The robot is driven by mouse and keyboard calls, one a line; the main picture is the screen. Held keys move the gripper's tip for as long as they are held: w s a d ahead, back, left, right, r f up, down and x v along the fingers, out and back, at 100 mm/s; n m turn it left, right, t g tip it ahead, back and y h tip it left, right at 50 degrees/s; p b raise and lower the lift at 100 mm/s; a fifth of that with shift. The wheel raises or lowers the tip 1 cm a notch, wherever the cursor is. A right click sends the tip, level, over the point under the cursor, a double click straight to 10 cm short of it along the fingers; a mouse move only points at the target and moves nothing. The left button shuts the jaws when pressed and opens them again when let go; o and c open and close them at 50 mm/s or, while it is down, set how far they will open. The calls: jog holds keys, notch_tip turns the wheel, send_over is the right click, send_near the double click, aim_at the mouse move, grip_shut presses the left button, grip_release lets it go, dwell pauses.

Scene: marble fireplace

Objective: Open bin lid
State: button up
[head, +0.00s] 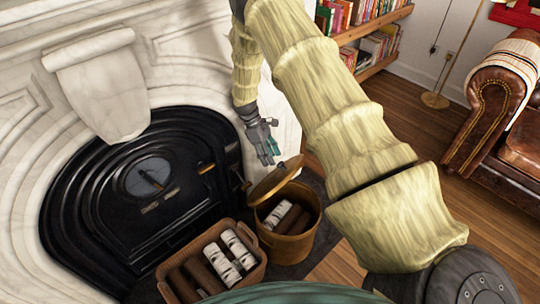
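The bin is a round, tan-brown bucket (288,246) on the floor by the fireplace. Its lid (274,181) is tilted up at the left and back of the rim, so the mouth is partly uncovered. Dark and pale log-like rolls show inside. My gripper (269,157) hangs just above the raised lid's upper edge, fingers pointing down, with teal on the fingers. The fingers look parted with nothing between them. I cannot tell whether a fingertip touches the lid.
A wicker basket (252,274) of similar rolls stands left of the bin. The black stove front (95,205) and marble surround (35,90) are close at left. A leather sofa (510,135) and bookshelf (385,62) stand at right. Wooden floor (425,125) is open between.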

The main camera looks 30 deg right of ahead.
jog(key=shift+s+r, duration=0.1)
jog(key=shift+r, duration=0.15)
notch_tip(320, 180, up, 10)
jog(key=shift+f, duration=0.2)
dwell(0.4)
dwell(0.5)
